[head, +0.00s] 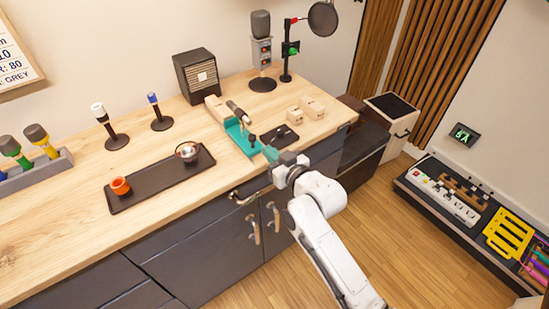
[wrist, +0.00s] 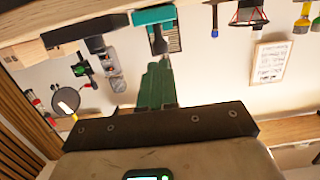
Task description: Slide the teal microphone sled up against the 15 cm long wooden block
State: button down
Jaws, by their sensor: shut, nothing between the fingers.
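The teal microphone sled (head: 241,139) lies on the wooden counter near its front edge, with a dark microphone on it. A pale wooden block (head: 216,108) is just behind its far end; I cannot tell whether they touch. Two other wooden blocks, one nearer (head: 294,116) and one farther (head: 312,107), lie to the right. I cannot tell the blocks' lengths. My gripper (head: 270,154) is at the counter's front edge, right of the sled's near end. Its green fingers (wrist: 156,84) are shut and empty in the wrist view, with the teal sled (wrist: 154,15) beyond them.
A small black tray (head: 280,136) lies between the sled and the right-hand blocks. A long dark tray (head: 158,178) with an orange cup and a metal bowl is to the left. A speaker box (head: 195,75) and a standing microphone (head: 262,50) are behind.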

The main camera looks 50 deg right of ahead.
aim_at(254, 138)
jog(key=shift+b+x, duration=0.75)
jog(key=shift+x, duration=1.1)
jog(key=shift+w+d+f, duration=0.15)
jog(key=shift+w, duration=0.35)
jog(key=shift+w, duration=0.1)
jog(key=shift+r+b+x, duration=0.15)
jog(key=shift+b+x, duration=0.45)
jog(key=shift+x, duration=0.65)
jog(key=shift+r+b+x, duration=0.2)
jog(key=shift+b+x, duration=0.35)
jog(key=shift+x, duration=0.75)
jog(key=shift+s+a+r+p, duration=0.15)
jog(key=shift+s+r+p, duration=0.05)
jog(key=shift+s+p, duration=0.3)
jog(key=shift+s+a+r+p, duration=0.15)
jog(key=shift+s+r+p, duration=0.1)
jog(key=shift+s+p, duration=0.25)
jog(key=p+v, duration=0.2)
jog(key=v, duration=0.3)
jog(key=shift+r, duration=0.2)
